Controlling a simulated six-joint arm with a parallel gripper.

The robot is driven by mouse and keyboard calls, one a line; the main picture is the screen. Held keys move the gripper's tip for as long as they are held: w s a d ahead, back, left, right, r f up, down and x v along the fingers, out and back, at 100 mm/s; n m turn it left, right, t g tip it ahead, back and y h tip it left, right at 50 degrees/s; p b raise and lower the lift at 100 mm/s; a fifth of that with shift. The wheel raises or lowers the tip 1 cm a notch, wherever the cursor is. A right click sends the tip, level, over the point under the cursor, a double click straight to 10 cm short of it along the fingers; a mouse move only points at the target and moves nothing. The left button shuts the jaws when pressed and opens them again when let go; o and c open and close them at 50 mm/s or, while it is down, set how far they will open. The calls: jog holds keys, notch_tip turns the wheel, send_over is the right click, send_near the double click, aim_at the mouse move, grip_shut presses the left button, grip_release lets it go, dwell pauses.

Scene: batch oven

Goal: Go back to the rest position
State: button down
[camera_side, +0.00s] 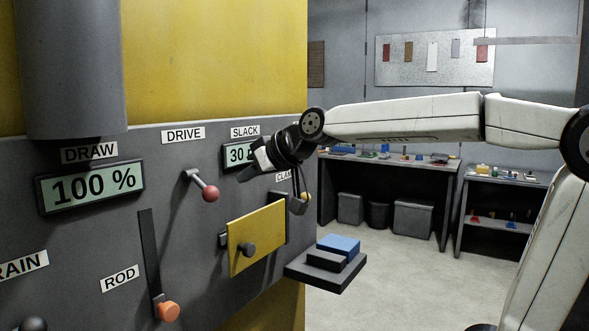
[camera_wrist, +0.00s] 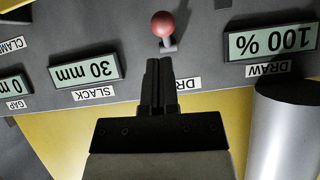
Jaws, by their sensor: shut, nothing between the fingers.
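My gripper (camera_side: 244,174) is in front of the upper right of the grey control panel (camera_side: 120,215), near the SLACK display (camera_side: 236,153), whose reading it partly hides. Its dark fingers are together and empty. In the wrist view the shut fingers (camera_wrist: 158,66) point towards the red ball of the DRIVE lever (camera_wrist: 163,24). A gap shows between the fingertips and the ball. In the side view the red ball (camera_side: 210,193) is left of the gripper and apart from it. No marker for a rest position shows.
The DRAW display (camera_side: 90,187) reads 100 %. Below my gripper are a yellow plate (camera_side: 262,232) with a black knob and a ledge (camera_side: 318,276) bearing blue and dark blocks. The ROD lever has an orange knob (camera_side: 168,311). Benches (camera_side: 390,160) stand behind; floor between is clear.

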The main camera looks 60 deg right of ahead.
jog(key=s+a+f+g, duration=0.1)
jog(key=s+f+g, duration=0.15)
jog(key=f, duration=0.75)
jog(key=s+a+f+g, duration=0.1)
jog(key=s+f+g, duration=0.15)
jog(key=f, duration=0.85)
jog(key=s+a+f+g, duration=0.1)
jog(key=s+f+g, duration=0.3)
jog(key=s+f, duration=0.5)
notch_tip(320, 180, down, 4)
jog(key=shift+s+a+r+n, duration=0.2)
jog(key=shift+s+n, duration=0.1)
jog(key=shift+n, duration=0.1)
